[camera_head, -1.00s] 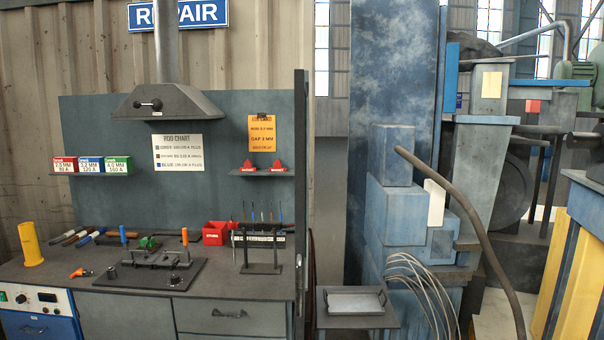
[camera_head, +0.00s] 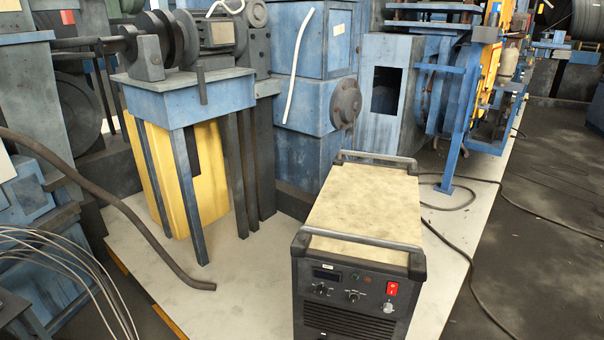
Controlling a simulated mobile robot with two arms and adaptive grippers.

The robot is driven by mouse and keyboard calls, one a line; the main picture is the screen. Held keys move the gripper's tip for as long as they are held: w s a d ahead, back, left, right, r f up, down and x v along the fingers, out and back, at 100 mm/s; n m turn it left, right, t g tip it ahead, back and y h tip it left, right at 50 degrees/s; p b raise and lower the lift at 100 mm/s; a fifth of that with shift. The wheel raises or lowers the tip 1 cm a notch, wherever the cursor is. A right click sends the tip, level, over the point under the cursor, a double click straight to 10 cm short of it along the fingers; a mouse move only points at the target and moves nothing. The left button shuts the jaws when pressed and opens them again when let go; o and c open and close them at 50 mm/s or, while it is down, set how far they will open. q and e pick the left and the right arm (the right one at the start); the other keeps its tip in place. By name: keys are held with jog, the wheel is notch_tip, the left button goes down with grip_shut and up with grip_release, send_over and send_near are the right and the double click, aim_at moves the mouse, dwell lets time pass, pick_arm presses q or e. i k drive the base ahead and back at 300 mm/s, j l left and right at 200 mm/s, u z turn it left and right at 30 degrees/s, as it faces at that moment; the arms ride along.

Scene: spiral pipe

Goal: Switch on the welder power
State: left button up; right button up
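The welder (camera_head: 362,260) stands upright on a pale floor plate at the lower middle of the head view. It has a dark front panel, a beige top and two dark carrying bars. A red switch (camera_head: 392,288) is at the right of its front panel. I cannot tell from here which way the switch is set. A small dark display, several knobs and a vent grille also show on the panel. The welder's bottom is cut off by the picture edge. Neither of my grippers is in view.
A blue machine stand with a yellow housing (camera_head: 190,170) stands left of the welder, and a thick brown hose (camera_head: 130,215) bends down to the plate. Blue machinery (camera_head: 300,100) stands behind. A black cable (camera_head: 455,250) runs along the right. Dark floor (camera_head: 545,230) at the right is mostly clear.

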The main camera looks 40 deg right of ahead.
aim_at(391, 287)
jog(key=z, duration=1.65)
